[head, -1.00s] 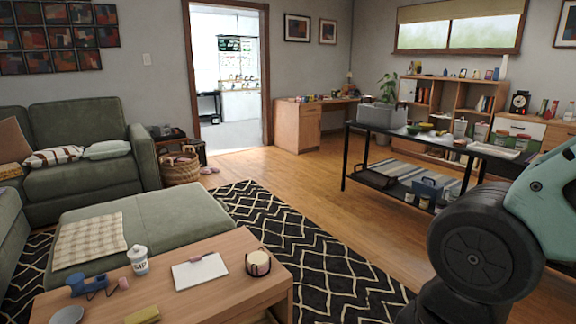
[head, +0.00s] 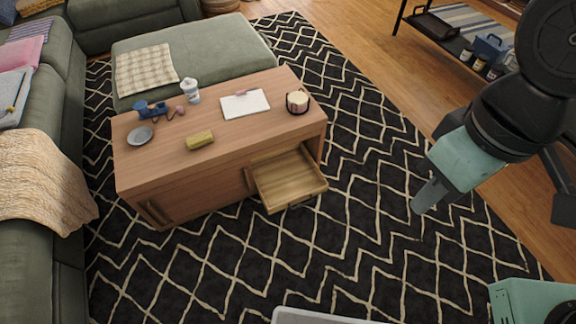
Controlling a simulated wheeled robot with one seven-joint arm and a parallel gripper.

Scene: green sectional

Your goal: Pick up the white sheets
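The white sheets (head: 248,106) lie flat on the wooden coffee table (head: 165,178), near its far edge. A small pinkish thing lies at their top edge. My gripper (head: 430,196) seems to be the grey tip past a teal block at the right, above the patterned rug and well apart from the table. It is seen edge-on, so its opening does not show.
A dark-rimmed candle-like jar (head: 297,102), a white lidded cup (head: 190,91), a yellow-green block (head: 199,140), a blue object (head: 150,109) and a grey dish (head: 140,136) share the tabletop. An open, empty-looking drawer (head: 288,179) juts from the table's front. Clear rug lies before it.

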